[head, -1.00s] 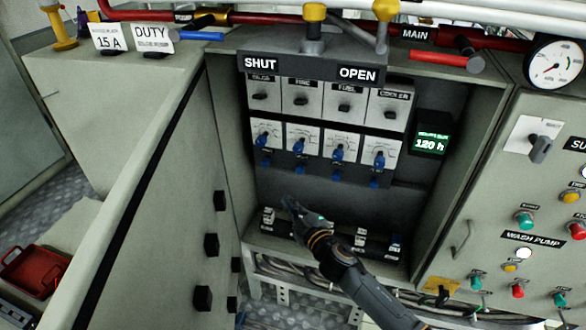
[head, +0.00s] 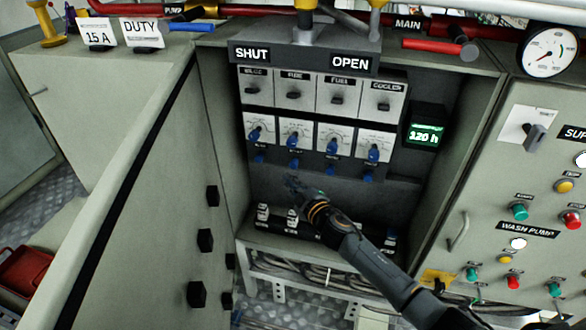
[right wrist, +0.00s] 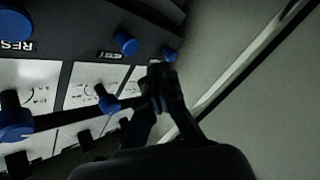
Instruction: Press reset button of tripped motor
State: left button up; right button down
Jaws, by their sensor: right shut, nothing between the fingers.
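The open motor panel (head: 380,190) holds a row of switches labelled along the top, with one for the cooler (head: 386,102) at the right. Below are white dial plates with blue knobs (head: 374,152). A row of small blue reset buttons hangs under them, such as the leftmost (head: 259,158) and the rightmost (head: 367,177). I cannot tell which motor is tripped. My right gripper (head: 296,187) is shut and empty, below the second button from the left. In the right wrist view its fingertips (right wrist: 160,80) are near a blue button (right wrist: 168,53); contact is unclear. My left gripper is out of view.
The cabinet's door (head: 150,215) stands open at left. Breakers line the cabinet floor beneath my right arm. A green-lit display (head: 426,134) reads 120 h. The wash pump panel (head: 520,190) is at right. Cards (head: 97,34) stand on top at left.

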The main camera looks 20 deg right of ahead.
aim_at(294, 164)
jog(key=shift+w+d, duration=0.65)
jog(key=shift+w, duration=0.35)
jog(key=shift+w+d, duration=0.1)
jog(key=shift+w, duration=0.05)
dwell(0.7)
jog(key=shift+w+d, duration=0.15)
jog(key=shift+w, duration=0.05)
jog(key=shift+w+d+b, duration=0.3)
jog(key=shift+w+b, duration=0.05)
jog(key=shift+w, duration=0.05)
dwell(1.1)
jog(key=shift+s+a+p, duration=0.35)
jog(key=shift+s+a, duration=0.15)
jog(key=shift+s, duration=0.25)
